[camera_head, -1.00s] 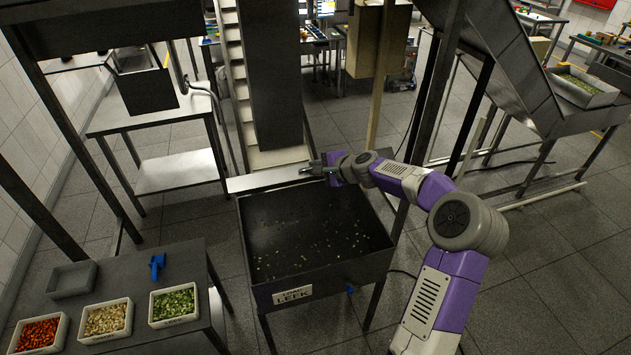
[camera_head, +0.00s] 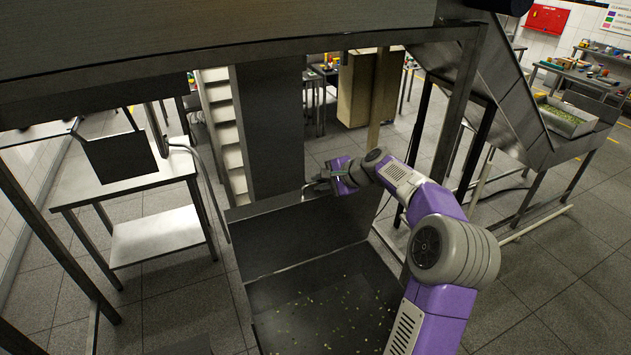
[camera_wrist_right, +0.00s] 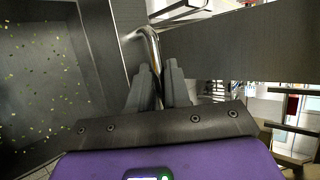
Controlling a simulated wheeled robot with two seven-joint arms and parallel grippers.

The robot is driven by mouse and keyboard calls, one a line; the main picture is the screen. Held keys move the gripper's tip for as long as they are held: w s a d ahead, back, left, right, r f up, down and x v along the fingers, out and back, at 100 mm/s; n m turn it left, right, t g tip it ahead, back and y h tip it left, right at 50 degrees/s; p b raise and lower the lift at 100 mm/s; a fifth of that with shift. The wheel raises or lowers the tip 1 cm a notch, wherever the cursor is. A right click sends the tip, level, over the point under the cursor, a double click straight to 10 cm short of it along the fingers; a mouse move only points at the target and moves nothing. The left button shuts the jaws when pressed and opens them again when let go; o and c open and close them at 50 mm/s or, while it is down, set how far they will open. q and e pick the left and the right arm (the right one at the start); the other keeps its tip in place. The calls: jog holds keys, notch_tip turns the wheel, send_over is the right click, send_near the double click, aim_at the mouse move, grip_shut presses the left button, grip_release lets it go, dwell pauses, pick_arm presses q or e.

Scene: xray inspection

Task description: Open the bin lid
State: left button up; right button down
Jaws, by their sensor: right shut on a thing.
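The bin (camera_head: 325,315) is a dark metal box with small pale-green scraps on its floor, low in the middle of the head view. Its lid (camera_head: 290,237) is a flat dark panel that stands raised at the far side, with the inside of the bin visible in front of it. My right gripper (camera_head: 318,185) is at the top edge of the lid. In the right wrist view my right gripper (camera_wrist_right: 158,84) is shut on a curved shiny metal handle (camera_wrist_right: 152,50). My left gripper is not in view.
A steel side table (camera_head: 130,190) stands to the left. A cardboard-coloured box column (camera_head: 360,90) and a steel chute (camera_head: 510,90) are behind and to the right. A steel beam (camera_head: 250,35) crosses the top. Tiled floor (camera_head: 560,270) is clear at the right.

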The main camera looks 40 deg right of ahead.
jog(key=shift+w+a+f, duration=0.1)
jog(key=shift+w+f, duration=0.05)
jog(key=shift+f, duration=0.05)
jog(key=c, duration=1.5)
grip_release()
jog(key=o, duration=0.3)
jog(key=shift+o, duration=0.2)
jog(key=b+v, duration=0.1)
jog(key=v, duration=0.6)
jog(key=shift+r+b, duration=0.35)
